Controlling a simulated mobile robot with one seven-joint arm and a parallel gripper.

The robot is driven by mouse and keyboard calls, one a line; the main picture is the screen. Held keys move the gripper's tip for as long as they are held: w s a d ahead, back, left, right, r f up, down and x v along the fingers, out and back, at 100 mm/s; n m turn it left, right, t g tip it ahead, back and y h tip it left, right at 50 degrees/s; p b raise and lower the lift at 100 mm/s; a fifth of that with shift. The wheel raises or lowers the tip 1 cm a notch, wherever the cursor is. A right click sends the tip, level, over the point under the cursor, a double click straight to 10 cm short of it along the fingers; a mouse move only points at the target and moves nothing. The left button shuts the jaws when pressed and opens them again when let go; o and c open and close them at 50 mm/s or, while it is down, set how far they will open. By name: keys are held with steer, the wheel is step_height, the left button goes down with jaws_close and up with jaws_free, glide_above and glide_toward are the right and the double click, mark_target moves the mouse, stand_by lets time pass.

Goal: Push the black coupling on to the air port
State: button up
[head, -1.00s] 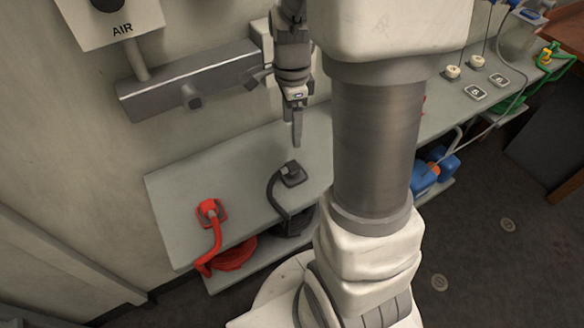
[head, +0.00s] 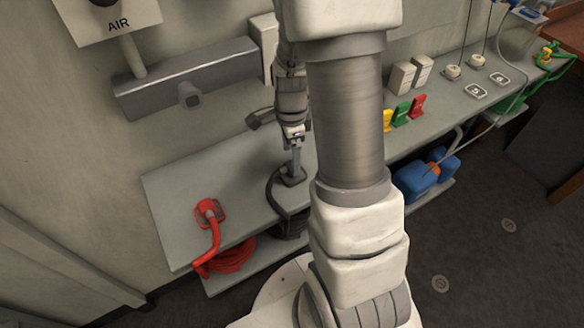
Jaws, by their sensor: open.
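The black coupling (head: 291,180) sits on the grey shelf, on a small dark base, with its black hose curving down over the front edge. My gripper (head: 294,168) points down with its fingers at the top of the coupling. The jaws are open; whether the coupling lies between them is too small to tell. The air port (head: 189,95) is a short round stub on the front of a grey wall block (head: 215,72), under the AIR sign (head: 118,22). It is up and to the left of my gripper, with nothing on it.
A red coupling (head: 208,211) with a red hose sits on the shelf (head: 178,195) to the left. Coiled hoses lie on a lower shelf. Yellow, green and red pieces (head: 402,112) stand to the right, behind my arm. A blue container (head: 416,180) is below them.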

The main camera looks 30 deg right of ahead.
step_height(320, 180, down, 4)
steer(key=shift+s+f, duration=0.15)
stand_by(0.3)
steer(key=c, duration=1.4)
steer(key=shift+o, duration=0.2)
steer(key=shift+r, duration=0.6)
steer(key=r, duration=0.3)
steer(key=shift+s+d+r, duration=0.2)
steer(key=shift+d+r, duration=0.1)
steer(key=s+d+r, duration=0.6)
steer(key=s+d, duration=0.1)
steer(key=d, duration=0.1)
steer(key=shift+s+r, duration=0.15)
steer(key=shift+s, duration=0.1)
